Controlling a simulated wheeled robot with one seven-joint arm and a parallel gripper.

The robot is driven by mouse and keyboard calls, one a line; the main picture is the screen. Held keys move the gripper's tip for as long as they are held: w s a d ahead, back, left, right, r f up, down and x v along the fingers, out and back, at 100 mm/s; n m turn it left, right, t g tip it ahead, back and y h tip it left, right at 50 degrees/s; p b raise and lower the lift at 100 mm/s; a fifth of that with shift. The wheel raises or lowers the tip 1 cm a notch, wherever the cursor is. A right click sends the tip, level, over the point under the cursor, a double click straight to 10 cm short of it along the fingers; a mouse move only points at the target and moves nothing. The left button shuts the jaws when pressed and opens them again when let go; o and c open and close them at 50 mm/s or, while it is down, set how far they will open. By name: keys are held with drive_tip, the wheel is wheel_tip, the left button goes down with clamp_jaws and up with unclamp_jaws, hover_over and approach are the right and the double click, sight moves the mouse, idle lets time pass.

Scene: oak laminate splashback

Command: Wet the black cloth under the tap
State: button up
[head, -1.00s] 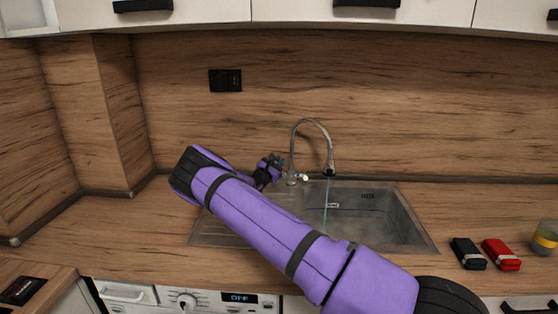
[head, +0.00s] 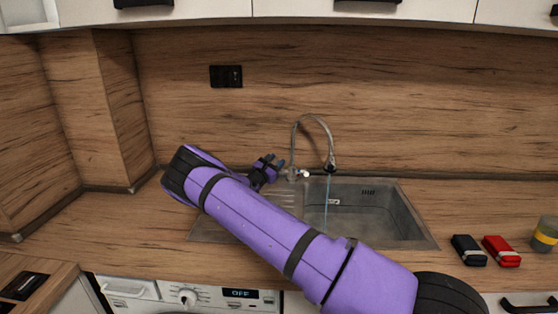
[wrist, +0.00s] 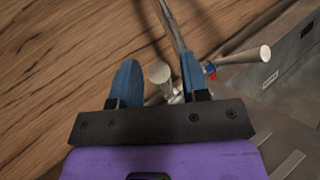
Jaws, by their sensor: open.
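The black cloth (head: 469,250) lies folded on the counter right of the sink, far from my gripper. The tap (head: 313,118) has a tall curved spout over the sink (head: 418,226), and a thin stream of water (head: 327,199) falls from it into the basin. My gripper (head: 280,163) is open and empty just left of the tap's base. In the wrist view my gripper's blue fingers (wrist: 158,70) stand apart, with a metal tap part (wrist: 160,73) showing between them. A pale lever (wrist: 246,57) with a red and blue mark beside it shows to the right.
A red folded cloth (head: 501,251) lies next to the black one, and a yellow-banded cup (head: 545,234) stands at the right edge. My arm covers part of the drainboard. The wooden splashback (head: 430,110) rises close behind the tap.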

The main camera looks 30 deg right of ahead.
drive_tip(key=v, duration=0.8)
drive_tip(key=shift+s+a, duration=0.1)
drive_tip(key=shift+a, duration=0.05)
drive_tip(key=s+d+r+m+g+y, duration=0.2)
drive_tip(key=s+r+m+g+y, duration=0.3)
drive_tip(key=s+r+m, duration=0.4)
drive_tip(key=s+d+r+m+g+y, duration=0.2)
drive_tip(key=s+r+m+g+y, duration=0.2)
drive_tip(key=s+r, duration=0.5)
drive_tip(key=s+a+r+m+t+y, duration=0.2)
drive_tip(key=s+a+r+y, duration=0.1)
drive_tip(key=s, duration=0.8)
drive_tip(key=s+a+r+m+t+y, duration=0.2)
drive_tip(key=s+a+r, duration=0.3)
drive_tip(key=s, duration=0.6)
drive_tip(key=s+a+r+m+t+y, duration=0.2)
drive_tip(key=s+a+r+y, duration=0.2)
drive_tip(key=s+a, duration=0.4)
drive_tip(key=s+y, duration=0.1)
drive_tip(key=s, duration=0.3)
drive_tip(key=shift+r, duration=0.2)
